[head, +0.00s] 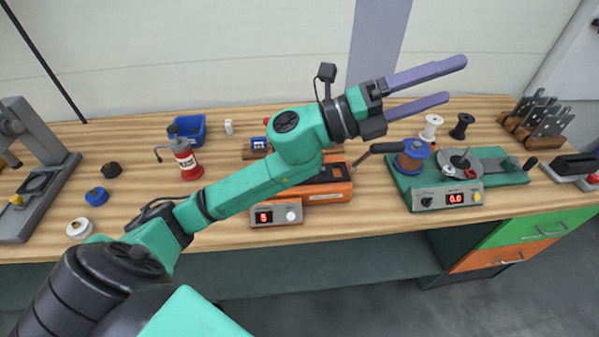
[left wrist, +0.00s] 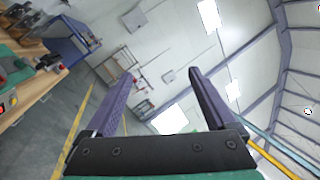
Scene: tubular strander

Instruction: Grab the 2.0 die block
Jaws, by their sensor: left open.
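My left gripper (head: 456,79) is open and empty, raised above the back of the workbench with its two purple fingers pointing right. In the left wrist view its fingers (left wrist: 161,74) point up at the ceiling and far wall, with nothing between them. A wooden rack (head: 520,133) at the right back of the bench holds several upright dark plates (head: 549,124), which may be the die blocks. The gripper is left of this rack and apart from it. No 2.0 marking is readable, so I cannot tell which piece is the 2.0 die block. My right gripper is not in view.
A winding device (head: 448,197) with a blue-flanged copper spool (head: 413,155) stands right of centre. An orange device (head: 325,188) is partly behind my left arm. A red bottle (head: 187,160), blue bin (head: 190,128) and grey press (head: 35,165) stand left. White and black spools stand near the rack.

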